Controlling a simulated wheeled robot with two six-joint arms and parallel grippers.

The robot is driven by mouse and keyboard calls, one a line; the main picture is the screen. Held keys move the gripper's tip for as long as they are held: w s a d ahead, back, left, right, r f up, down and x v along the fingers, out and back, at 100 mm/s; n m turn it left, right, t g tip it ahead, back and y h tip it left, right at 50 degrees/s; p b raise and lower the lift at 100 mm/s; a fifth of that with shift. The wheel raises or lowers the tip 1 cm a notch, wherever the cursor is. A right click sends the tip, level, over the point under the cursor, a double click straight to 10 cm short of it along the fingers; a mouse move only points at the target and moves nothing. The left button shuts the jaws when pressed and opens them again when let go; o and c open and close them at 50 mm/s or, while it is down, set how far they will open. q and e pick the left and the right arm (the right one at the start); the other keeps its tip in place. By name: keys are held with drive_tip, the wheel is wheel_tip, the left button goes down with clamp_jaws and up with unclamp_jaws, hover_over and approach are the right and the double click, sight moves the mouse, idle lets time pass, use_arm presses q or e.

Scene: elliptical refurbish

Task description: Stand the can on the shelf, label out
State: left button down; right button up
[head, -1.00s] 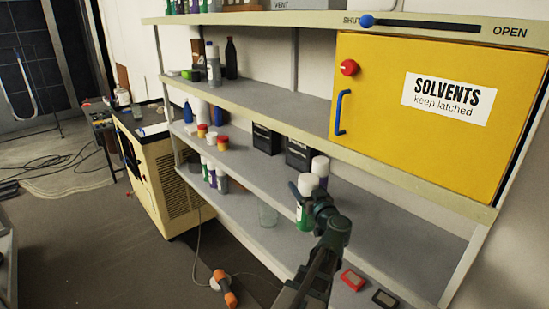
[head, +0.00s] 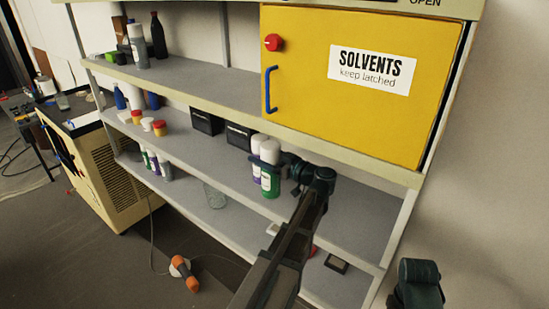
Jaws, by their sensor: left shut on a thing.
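The can (head: 270,180) is green with a white cap and a pale label patch on the side facing me. My left gripper (head: 286,171) is shut on it from the right, with the fingers partly hidden behind the wrist. The can is upright over the middle shelf (head: 335,213), near its front. I cannot tell whether its base touches the shelf. A purple-and-white can (head: 257,160) with a white cap stands just behind and left of it, partly hidden. The right gripper's fingers are not visible; only a dark arm part shows at the lower right.
Dark boxes (head: 238,137) and small red- and white-lidded jars (head: 159,128) stand further left on the middle shelf. The yellow solvents cabinet (head: 350,115) is above. A clear glass (head: 215,196) stands on the lower shelf. The middle shelf right of my gripper looks clear.

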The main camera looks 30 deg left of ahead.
use_arm(q)
drive_tip(key=w+d+f+b, duration=0.3)
drive_tip(key=w+f+b, duration=0.1)
drive_tip(key=w, duration=0.3)
drive_tip(key=shift+w+d+f, duration=0.15)
drive_tip(key=shift+w+d, duration=0.05)
drive_tip(key=shift+w, duration=0.1)
idle(0.4)
drive_tip(key=shift+f, duration=0.2)
unclamp_jaws()
drive_tip(key=s+d, duration=0.1)
drive_tip(key=d, duration=1.1)
drive_tip(key=shift+r, duration=0.2)
